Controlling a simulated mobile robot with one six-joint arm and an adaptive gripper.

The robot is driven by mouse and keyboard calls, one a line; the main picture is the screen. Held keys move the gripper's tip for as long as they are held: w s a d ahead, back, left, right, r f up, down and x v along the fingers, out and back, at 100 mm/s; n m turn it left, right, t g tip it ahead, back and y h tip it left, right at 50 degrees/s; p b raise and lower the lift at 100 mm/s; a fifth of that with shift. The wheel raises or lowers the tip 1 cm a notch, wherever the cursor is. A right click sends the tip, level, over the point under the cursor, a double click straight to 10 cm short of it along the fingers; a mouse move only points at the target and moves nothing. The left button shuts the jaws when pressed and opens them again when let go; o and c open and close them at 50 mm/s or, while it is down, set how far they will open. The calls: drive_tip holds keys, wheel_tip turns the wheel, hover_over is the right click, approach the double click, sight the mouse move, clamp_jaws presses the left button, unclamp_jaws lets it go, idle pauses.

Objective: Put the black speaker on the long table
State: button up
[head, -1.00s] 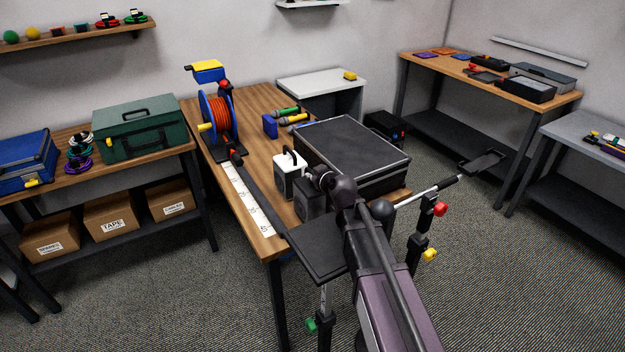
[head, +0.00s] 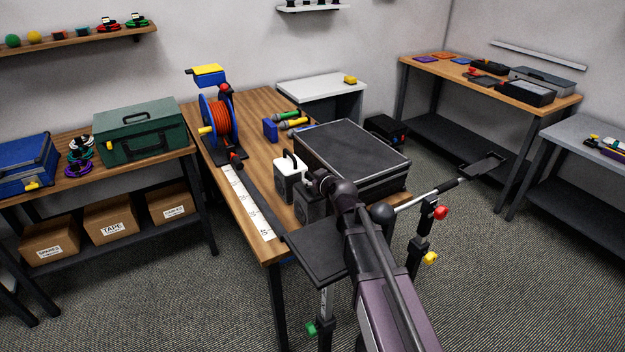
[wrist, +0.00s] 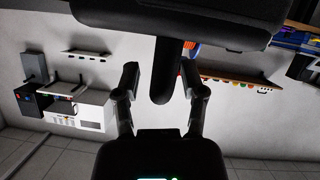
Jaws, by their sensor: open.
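The black speaker (head: 308,207) stands upright beside the white speaker (head: 288,181), near the front of the wooden long table (head: 250,152). Its base is close to a dark plate and partly hidden by my arm, so its exact support is hard to tell. My gripper (head: 320,184) is right above the black speaker. In the wrist view my gripper (wrist: 160,95) has its two fingers apart, one on each side of a black handle (wrist: 164,75). The handle joins a dark body, apparently the black speaker, at the top edge. Contact with the fingers is not visible.
A large black case (head: 352,158) stands just right of the speakers. A dark plate on a stand (head: 315,255) and another stand with red and yellow knobs (head: 425,235) are close to my arm. A cable reel (head: 218,118) and microphones (head: 290,118) are farther back.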

drive_tip(key=shift+r, duration=0.15)
drive_tip(key=p+v, duration=0.4)
drive_tip(key=v, duration=0.8)
drive_tip(key=shift+p, duration=0.3)
drive_tip(key=shift+d+p, duration=0.15)
drive_tip(key=shift+p, duration=0.15)
drive_tip(key=s+d+r+m+g+h+p, duration=0.3)
drive_tip(key=s+d+g+p, duration=0.3)
drive_tip(key=s+d+p, duration=0.2)
drive_tip(key=s+d+r+m+g+h+p, duration=0.2)
drive_tip(key=s+d+m+g+p, duration=0.3)
drive_tip(key=s+d+p, duration=0.3)
drive_tip(key=shift+d+r+g+h+p, duration=0.4)
drive_tip(key=shift+h+p, duration=0.1)
drive_tip(key=shift+h, duration=0.3)
drive_tip(key=shift+a, duration=0.1)
